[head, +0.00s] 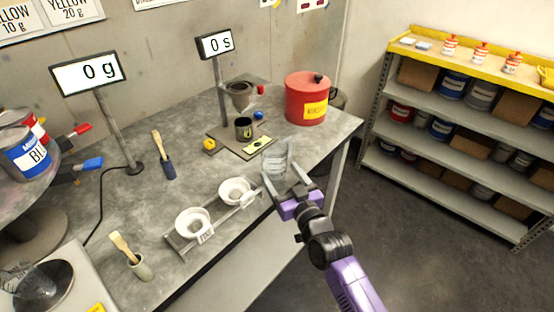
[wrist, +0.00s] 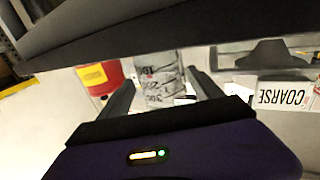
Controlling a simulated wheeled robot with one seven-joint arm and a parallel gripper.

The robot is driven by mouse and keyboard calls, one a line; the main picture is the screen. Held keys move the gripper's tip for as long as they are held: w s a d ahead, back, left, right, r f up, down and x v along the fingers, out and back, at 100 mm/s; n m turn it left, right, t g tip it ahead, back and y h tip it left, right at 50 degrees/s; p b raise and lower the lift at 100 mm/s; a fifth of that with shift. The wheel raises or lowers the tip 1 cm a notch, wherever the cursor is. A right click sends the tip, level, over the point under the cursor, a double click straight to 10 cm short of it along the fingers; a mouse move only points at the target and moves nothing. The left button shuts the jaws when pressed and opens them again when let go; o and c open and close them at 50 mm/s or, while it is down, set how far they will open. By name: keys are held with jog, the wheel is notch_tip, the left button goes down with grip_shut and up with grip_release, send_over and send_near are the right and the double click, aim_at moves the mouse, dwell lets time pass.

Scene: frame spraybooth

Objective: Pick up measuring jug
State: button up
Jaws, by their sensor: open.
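The measuring jug (head: 275,158) is a clear cup with dark markings, standing upright near the front right edge of the grey workbench (head: 205,110). My gripper (head: 287,186) is open at the bench edge, its fingers pointing toward the jug. In the wrist view the jug (wrist: 160,78) shows between and beyond the two fingers of my gripper (wrist: 162,85), with its graduation numbers facing me. I cannot tell whether either finger touches it. The jug's base is partly hidden by the gripper in the head view.
A red pot (head: 306,98) with a yellow label stands behind the jug. A board (head: 240,140) with a dark cup is to its left. A rack with two white strainers (head: 193,222) lies left of my gripper. Shelves (head: 460,100) stand at right; the floor between is clear.

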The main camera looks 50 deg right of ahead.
jog(key=shift+x, duration=3.1)
jog(key=shift+r, duration=0.15)
jog(key=c, duration=1.2)
jog(key=shift+c, duration=0.6)
jog(key=shift+r, duration=0.2)
